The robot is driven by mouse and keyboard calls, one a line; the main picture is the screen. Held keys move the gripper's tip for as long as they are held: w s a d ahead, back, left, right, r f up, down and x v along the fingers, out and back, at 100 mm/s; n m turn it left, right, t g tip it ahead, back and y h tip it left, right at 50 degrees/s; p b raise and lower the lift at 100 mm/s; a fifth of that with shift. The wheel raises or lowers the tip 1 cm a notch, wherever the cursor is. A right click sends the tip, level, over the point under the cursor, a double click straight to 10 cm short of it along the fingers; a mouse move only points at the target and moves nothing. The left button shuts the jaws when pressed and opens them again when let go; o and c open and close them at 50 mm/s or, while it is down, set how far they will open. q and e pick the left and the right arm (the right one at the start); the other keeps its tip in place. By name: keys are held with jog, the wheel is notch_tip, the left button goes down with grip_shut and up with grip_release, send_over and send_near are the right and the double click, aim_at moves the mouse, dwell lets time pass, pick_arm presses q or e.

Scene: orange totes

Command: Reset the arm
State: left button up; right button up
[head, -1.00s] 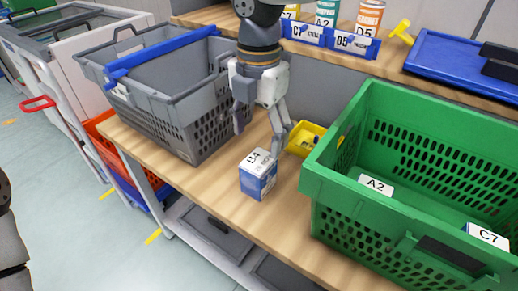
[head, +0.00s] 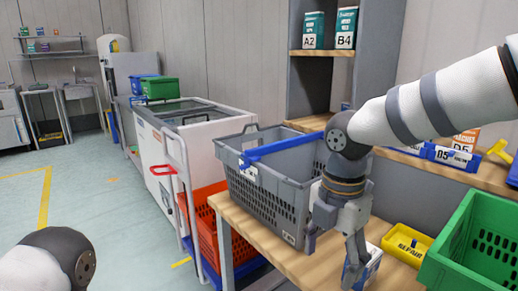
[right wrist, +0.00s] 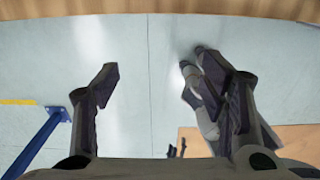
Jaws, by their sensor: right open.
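My right gripper (head: 332,260) points down over the front of the wooden table (head: 250,232) in the head view. Its fingers are apart with nothing between them. In the right wrist view the two dark fingers (right wrist: 165,85) stand wide apart over pale floor. A small white and blue box (head: 374,263) stands on the table just behind the right finger, which partly hides it. My left arm shows only as a rounded link at the lower left of the head view; its gripper is out of the picture.
A grey tote (head: 268,200) with a blue bar stands left of the right gripper. A yellow bin (head: 407,243) and a green tote (head: 462,240) are to the right. An orange tote (head: 207,222) sits lower left. Open floor (head: 115,215) lies at the left.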

jog(key=s+a+f+m+g+y, duration=0.1)
jog(key=s+f+m+y, duration=0.1)
jog(key=s+f+m, duration=0.65)
jog(key=s+f+m+g+y, duration=0.15)
jog(key=s+f+m, duration=0.25)
jog(key=s+f, duration=0.9)
jog(key=s+d+f+m+h, duration=0.1)
jog(key=s+d+f+m, duration=0.2)
jog(key=s+d+m, duration=0.2)
jog(key=s+d+f+m+h, duration=0.2)
jog(key=s+d+f+m, duration=0.2)
jog(key=s, duration=0.7)
jog(key=d+m, duration=0.2)
jog(key=m, duration=0.2)
jog(key=shift+f, duration=0.15)
jog(key=shift+m+h, duration=0.25)
